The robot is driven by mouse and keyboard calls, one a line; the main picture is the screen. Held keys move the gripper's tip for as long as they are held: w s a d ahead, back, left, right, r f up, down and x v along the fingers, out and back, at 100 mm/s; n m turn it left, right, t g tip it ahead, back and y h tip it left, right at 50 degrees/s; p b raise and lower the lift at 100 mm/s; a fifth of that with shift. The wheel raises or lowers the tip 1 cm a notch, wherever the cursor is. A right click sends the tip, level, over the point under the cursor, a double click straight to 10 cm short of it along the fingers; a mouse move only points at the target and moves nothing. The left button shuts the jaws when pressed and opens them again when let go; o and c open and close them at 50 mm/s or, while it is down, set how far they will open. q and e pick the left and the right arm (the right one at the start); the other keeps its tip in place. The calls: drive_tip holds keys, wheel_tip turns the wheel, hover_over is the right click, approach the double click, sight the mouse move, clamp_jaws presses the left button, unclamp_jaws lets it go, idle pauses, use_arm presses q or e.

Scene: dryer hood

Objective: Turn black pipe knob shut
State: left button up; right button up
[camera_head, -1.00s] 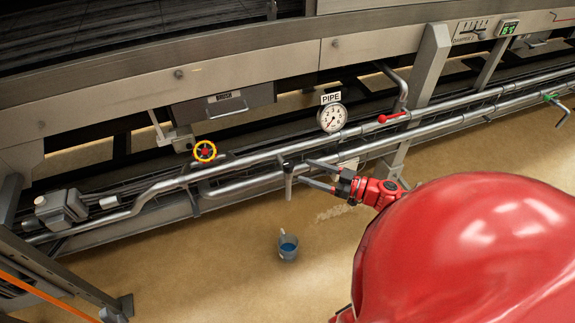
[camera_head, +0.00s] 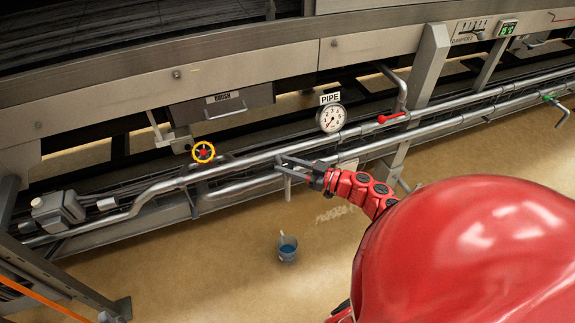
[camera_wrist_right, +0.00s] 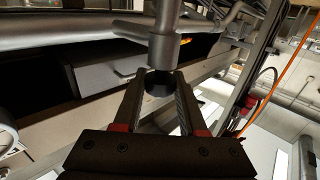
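The black pipe knob (camera_wrist_right: 157,88) is the dark end of a short upright grey pipe in the right wrist view, which looks upside down. My right gripper (camera_wrist_right: 160,80) is open, with one finger on each side of the knob. I cannot tell whether the fingers touch it. In the head view my right gripper (camera_head: 281,165) reaches from the right to the top of the short vertical spout, and its fingers largely cover the knob there. My left gripper is in neither view.
A PIPE gauge (camera_head: 331,118) and a red lever (camera_head: 391,117) are to the right. A bucket with blue contents (camera_head: 287,249) stands on the open floor below the spout.

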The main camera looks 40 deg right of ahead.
clamp_jaws()
